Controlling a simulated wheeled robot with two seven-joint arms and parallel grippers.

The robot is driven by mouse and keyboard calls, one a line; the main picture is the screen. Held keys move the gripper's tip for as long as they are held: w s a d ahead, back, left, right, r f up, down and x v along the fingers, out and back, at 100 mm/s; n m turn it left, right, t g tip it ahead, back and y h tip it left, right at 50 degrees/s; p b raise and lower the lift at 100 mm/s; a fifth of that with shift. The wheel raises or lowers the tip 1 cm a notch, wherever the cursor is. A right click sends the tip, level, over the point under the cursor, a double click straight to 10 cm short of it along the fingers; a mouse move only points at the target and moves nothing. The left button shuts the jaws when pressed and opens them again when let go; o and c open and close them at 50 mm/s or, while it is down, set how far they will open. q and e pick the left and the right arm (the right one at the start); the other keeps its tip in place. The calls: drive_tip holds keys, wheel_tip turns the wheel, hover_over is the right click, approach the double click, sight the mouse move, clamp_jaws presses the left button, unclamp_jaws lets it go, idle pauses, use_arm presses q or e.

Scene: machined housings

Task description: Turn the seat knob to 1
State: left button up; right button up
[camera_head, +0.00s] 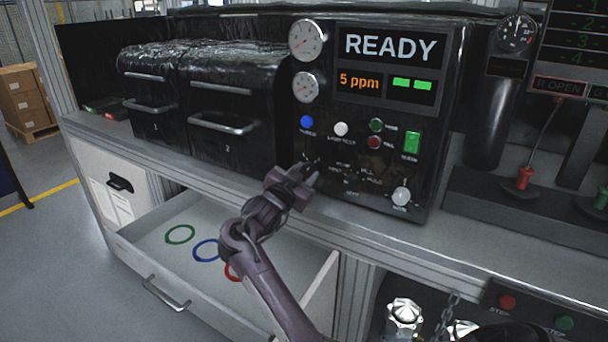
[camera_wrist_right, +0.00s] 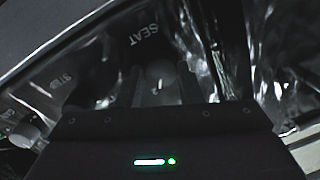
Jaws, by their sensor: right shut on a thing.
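My right gripper (camera_head: 308,176) is at the lower left of the black control panel (camera_head: 322,115). The seat knob is mostly hidden behind the gripper in the head view. In the right wrist view the word SEAT shows on the panel, and the seat knob (camera_wrist_right: 160,73) is just below it, with a pale mark on its face. My right gripper (camera_wrist_right: 162,88) is shut on the knob, one finger on each side. The number that the knob points to cannot be read for sure. My left gripper is not in view.
Other controls are close by: a blue button (camera_head: 306,122), a white button (camera_head: 341,129), a green switch (camera_head: 412,142) and a white knob (camera_head: 401,196). An open drawer (camera_head: 150,243) with coloured rings is below my right arm. Two black bins (camera_head: 235,90) stand left of the panel.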

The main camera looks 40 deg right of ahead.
drive_tip(key=shift+r+n+p, duration=0.15)
drive_tip(key=shift+n+p, duration=0.15)
drive_tip(key=shift+p, duration=0.35)
drive_tip(key=n+p, duration=0.3)
drive_tip(key=p, duration=0.1)
drive_tip(key=n+p, duration=0.4)
drive_tip(key=p, duration=0.1)
drive_tip(key=shift+w+r, duration=0.1)
drive_tip(key=shift+r, duration=0.1)
drive_tip(key=shift+a+f+n+g+p, duration=0.15)
drive_tip(key=shift+n+g+p, duration=0.1)
drive_tip(key=shift+n+p, duration=0.75)
drive_tip(key=shift+d+f+n+g+p, duration=0.1)
drive_tip(key=shift+n+g+p, duration=0.15)
drive_tip(key=shift+n+p, duration=0.7)
drive_tip(key=o, duration=1)
